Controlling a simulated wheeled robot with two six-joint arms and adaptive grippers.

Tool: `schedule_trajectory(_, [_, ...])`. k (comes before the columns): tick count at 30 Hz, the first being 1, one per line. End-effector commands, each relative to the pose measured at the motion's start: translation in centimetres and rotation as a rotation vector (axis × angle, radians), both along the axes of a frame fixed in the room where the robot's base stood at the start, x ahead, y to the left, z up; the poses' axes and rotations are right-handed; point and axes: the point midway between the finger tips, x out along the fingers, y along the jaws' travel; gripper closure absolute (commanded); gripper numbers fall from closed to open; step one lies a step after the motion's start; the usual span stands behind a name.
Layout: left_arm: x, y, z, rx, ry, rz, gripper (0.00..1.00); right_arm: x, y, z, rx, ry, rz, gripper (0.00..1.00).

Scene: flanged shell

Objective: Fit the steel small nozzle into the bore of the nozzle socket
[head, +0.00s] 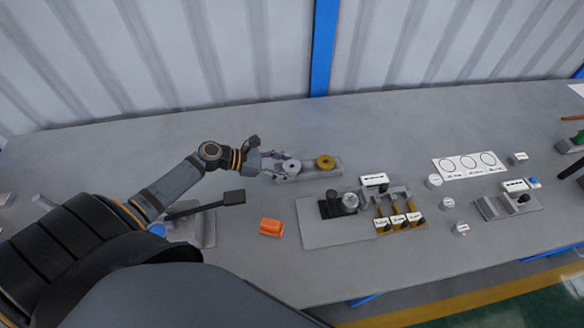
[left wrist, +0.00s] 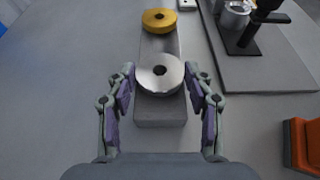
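The steel small nozzle looks to be the round steel disc with a dark centre hole (left wrist: 160,74), lying on the near end of a grey block; it also shows in the head view (head: 292,167). My left gripper (left wrist: 159,80) is open, with one finger on each side of the steel disc and small gaps visible; in the head view the gripper (head: 272,161) is at the block's left end. A silver cylindrical part (head: 349,202) stands in a dark fixture on a grey plate; I cannot tell for certain whether it is the nozzle socket. My right gripper is not seen.
A gold disc (head: 325,162) lies on the grey block (head: 309,173) beyond the steel one. An orange block (head: 271,227) lies nearer. The grey plate (head: 320,235) and a rack of labelled parts (head: 399,218) stand to the right.

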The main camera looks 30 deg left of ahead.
Motion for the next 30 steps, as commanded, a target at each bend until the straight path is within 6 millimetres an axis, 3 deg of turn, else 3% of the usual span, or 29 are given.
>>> schedule_trajectory(1, [0.0, 0.0, 0.0, 0.0, 0.0, 0.0, 0.59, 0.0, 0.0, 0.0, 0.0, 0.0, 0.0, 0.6])
schedule_trajectory(8, [0.0, 0.0, 0.0, 0.0, 0.0, 0.0, 0.9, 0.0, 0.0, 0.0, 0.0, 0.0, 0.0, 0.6])
schedule_trajectory(19, [0.0, 0.1, 0.9, 0.004, -0.003, -0.002, 0.91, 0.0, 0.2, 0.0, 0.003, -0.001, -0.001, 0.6])
schedule_trajectory(23, [0.0, 0.1, 2.9, 0.006, -0.003, -0.004, 0.91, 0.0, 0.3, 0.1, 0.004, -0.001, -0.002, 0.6])
schedule_trajectory(30, [-2.4, -4.4, 9.3, 0.005, -0.002, -0.01, 0.91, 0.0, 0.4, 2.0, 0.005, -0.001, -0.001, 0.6])
